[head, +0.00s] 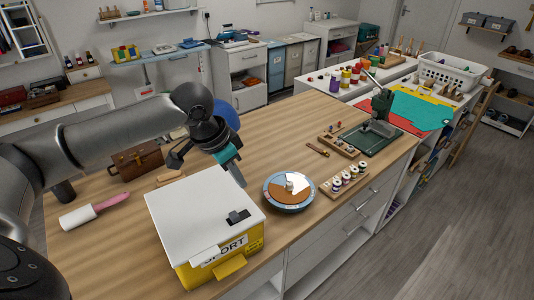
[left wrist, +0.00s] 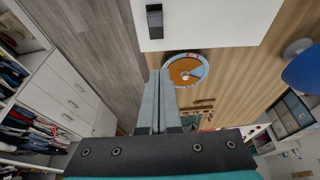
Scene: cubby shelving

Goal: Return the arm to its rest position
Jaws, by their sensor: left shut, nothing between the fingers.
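My left arm (head: 120,130) reaches in from the left of the head view over the wooden counter. My left gripper (head: 238,176) hangs above the counter, just behind the back right edge of the white-lidded yellow box. In the left wrist view the two fingers of the left gripper (left wrist: 161,95) lie side by side, shut with nothing between them. The round blue-rimmed dial (left wrist: 186,70) appears just beyond the fingertips there. My right gripper is in neither view.
The yellow box (head: 190,277) with a white lid stands close to the gripper. The round dial (head: 289,208), a rack of spools (head: 343,182) and a green press (head: 378,112) stand to the right. A brown case (head: 136,161) and a pink-handled roller (head: 92,211) lie left. The far middle of the counter is clear.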

